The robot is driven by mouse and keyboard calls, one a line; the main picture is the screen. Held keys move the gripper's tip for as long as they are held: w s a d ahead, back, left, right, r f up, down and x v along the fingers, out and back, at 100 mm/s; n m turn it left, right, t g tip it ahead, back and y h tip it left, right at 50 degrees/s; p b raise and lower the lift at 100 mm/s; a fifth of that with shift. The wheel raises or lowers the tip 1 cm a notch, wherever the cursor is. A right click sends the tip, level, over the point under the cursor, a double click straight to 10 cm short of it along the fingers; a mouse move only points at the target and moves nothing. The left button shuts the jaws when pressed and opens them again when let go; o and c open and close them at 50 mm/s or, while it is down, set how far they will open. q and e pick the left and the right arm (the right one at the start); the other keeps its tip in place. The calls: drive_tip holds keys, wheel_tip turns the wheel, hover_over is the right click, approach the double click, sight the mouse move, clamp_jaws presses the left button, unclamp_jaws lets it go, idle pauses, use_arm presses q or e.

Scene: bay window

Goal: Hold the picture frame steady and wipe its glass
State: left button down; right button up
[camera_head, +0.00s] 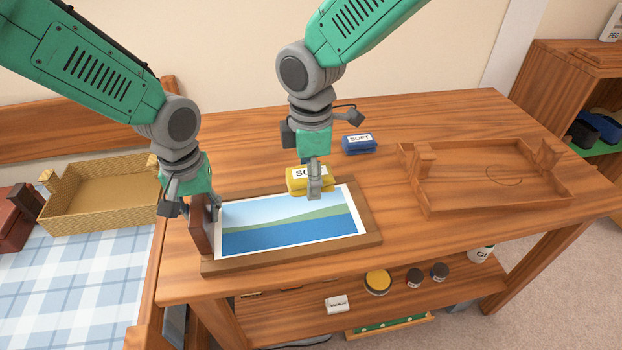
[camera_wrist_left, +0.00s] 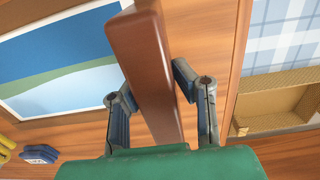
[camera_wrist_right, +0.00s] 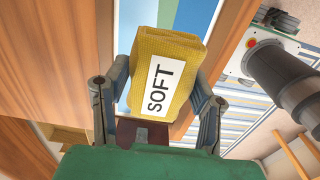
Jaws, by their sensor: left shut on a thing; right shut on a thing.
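The picture frame (camera_head: 375,232) lies flat on the wooden table, its glass (camera_head: 290,222) over a blue and green landscape. A dark brown upright bar (camera_head: 201,232) stands at its left edge. My left gripper (camera_head: 188,210) is shut on this bar, which shows between its fingers in the left wrist view (camera_wrist_left: 145,60). My right gripper (camera_head: 314,185) is shut on a yellow wiping pad (camera_head: 298,181) marked SOFT, also in the right wrist view (camera_wrist_right: 165,75). The pad is at the frame's far side; I cannot tell whether it touches the glass.
A blue pad (camera_head: 359,145) sits behind and to the right. A wooden tray (camera_head: 470,200) with raised end pieces fills the table's right part. A woven basket (camera_head: 100,205) stands on the checked cloth at left. Jars (camera_head: 377,282) stand on the lower shelf.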

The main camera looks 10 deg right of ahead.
use_arm(q)
drive_tip(key=c, duration=1.6)
unclamp_jaws()
drive_tip(key=o, duration=0.4)
drive_tip(key=shift+w+a+f, duration=0.1)
drive_tip(key=shift+w, duration=0.05)
use_arm(e)
drive_tip(key=shift+w+f, duration=0.1)
drive_tip(key=shift+a, duration=0.1)
use_arm(q)
drive_tip(key=shift+r, duration=0.25)
wheel_tip(320, 180, up, 12)
drive_tip(key=shift+f, duration=0.25)
drive_tip(key=shift+f, duration=0.1)
